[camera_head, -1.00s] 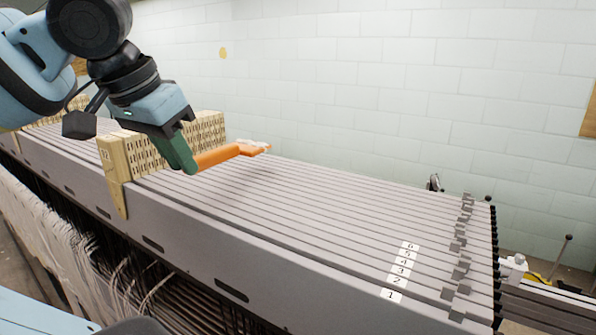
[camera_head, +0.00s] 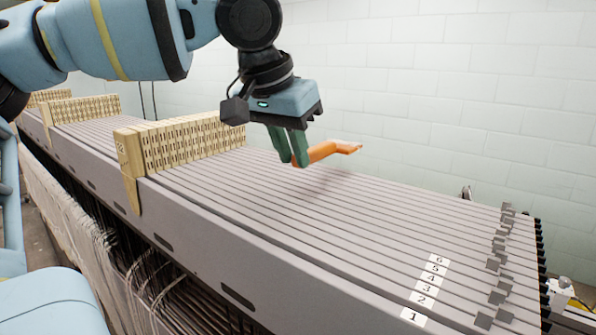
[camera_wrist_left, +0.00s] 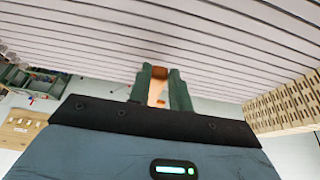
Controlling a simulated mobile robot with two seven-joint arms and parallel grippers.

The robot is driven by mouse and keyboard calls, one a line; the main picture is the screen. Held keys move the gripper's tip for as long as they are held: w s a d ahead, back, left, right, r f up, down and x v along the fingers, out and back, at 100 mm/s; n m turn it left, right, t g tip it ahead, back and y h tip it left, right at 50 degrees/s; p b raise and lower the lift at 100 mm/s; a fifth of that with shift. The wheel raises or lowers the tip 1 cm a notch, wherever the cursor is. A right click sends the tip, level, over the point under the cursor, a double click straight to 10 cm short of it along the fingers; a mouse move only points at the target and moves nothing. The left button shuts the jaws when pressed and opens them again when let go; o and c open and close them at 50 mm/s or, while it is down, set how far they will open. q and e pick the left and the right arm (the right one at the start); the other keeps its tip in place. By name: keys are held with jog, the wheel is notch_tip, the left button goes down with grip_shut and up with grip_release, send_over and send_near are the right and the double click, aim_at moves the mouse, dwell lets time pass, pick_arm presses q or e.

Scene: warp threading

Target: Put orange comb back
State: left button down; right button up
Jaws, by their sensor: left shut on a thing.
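My left gripper (camera_head: 292,160) has green fingers and is shut on the orange comb (camera_head: 328,151). It holds the comb a little above the grey slatted bars (camera_head: 270,200), with the comb's free end pointing right and slightly up. In the left wrist view the comb (camera_wrist_left: 155,92) shows between the two green fingers (camera_wrist_left: 158,80). The part of the comb inside the grip is hidden. My right gripper is not in view.
A beige slotted block (camera_head: 190,141) stands across the bars to the left of the gripper, with others farther back. Number labels (camera_head: 424,290) and small grey clips (camera_head: 500,250) lie at the right end. The middle bars are clear.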

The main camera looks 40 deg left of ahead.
aim_at(303, 190)
pick_arm(q)
jog(key=shift+w+d+f, duration=0.2)
jog(key=shift+w+f, duration=0.1)
jog(key=shift+w, duration=0.05)
jog(key=shift+f, duration=1.5)
jog(key=c, duration=1.3)
grip_release()
jog(key=shift+f, duration=0.1)
jog(key=p+v, duration=0.1)
jog(key=v, duration=1.1)
